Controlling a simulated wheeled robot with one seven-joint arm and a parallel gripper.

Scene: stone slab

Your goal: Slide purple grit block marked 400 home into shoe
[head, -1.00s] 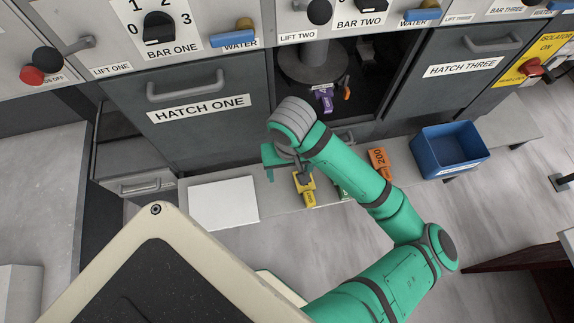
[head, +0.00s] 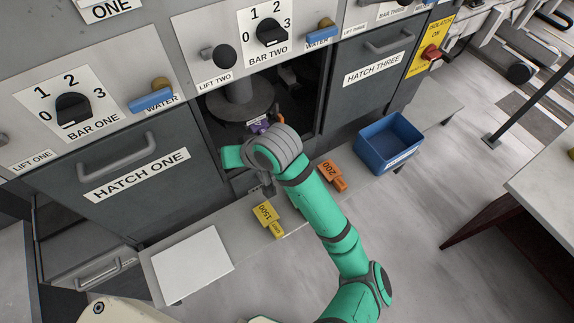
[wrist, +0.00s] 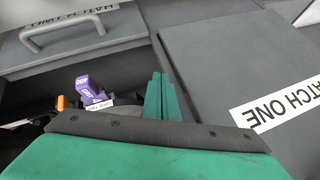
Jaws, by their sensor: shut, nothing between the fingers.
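The purple grit block (head: 259,126) sits low in the open bay under bar two, at the edge of the round grey head (head: 240,100), partly behind my wrist. In the wrist view the purple block (wrist: 89,91) shows left of my fingers, its marking upside down, sticking out beside a small white label (wrist: 99,105). I cannot tell how deep it is in the shoe, which is mostly hidden. My gripper (wrist: 161,92) is shut and empty, apart from the block and to its right in the wrist view. Its fingertips are hidden in the head view.
A yellow block (head: 267,218) and an orange block (head: 332,175) lie on the ledge, near a white board (head: 192,264) and a blue bin (head: 389,143). Hatch one (head: 138,180) and hatch three (head: 375,70) flank the bay. An orange piece (wrist: 61,103) is left of the purple block.

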